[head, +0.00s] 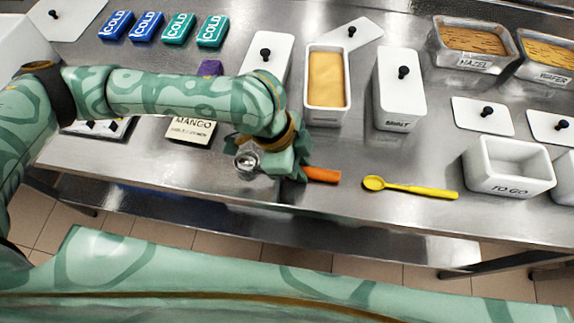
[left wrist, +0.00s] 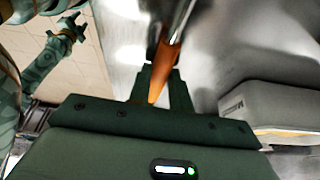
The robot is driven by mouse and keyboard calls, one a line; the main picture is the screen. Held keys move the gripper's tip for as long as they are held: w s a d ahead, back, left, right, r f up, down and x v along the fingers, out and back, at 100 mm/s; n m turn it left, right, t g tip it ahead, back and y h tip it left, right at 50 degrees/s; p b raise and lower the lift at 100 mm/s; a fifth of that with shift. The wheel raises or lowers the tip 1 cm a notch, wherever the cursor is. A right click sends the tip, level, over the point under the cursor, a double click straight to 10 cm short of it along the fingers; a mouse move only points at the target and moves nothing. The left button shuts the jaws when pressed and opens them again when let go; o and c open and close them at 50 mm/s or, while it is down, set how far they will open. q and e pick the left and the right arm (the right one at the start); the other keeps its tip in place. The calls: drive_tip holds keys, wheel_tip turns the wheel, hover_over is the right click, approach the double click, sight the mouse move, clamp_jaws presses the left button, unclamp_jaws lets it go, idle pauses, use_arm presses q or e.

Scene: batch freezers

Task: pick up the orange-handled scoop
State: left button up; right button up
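The orange-handled scoop lies at the front of the steel table; its orange handle (head: 322,175) sticks out to the right of my left gripper (head: 298,160) in the head view. A round metal part (head: 246,162), which looks like its bowl, shows on the left. In the left wrist view, the dark fingers of my left gripper (left wrist: 161,88) sit close on both sides of the orange handle (left wrist: 168,55), which fills the gap between them.
A yellow spoon (head: 410,187) lies just right of the handle. Behind stand a tan-filled tub (head: 327,80), a lidded white tub (head: 400,90) and a mango box (head: 190,131). An empty "TO GO" tub (head: 508,168) is at the right. The table's front edge is close.

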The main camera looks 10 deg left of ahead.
use_arm(q)
clamp_jaws()
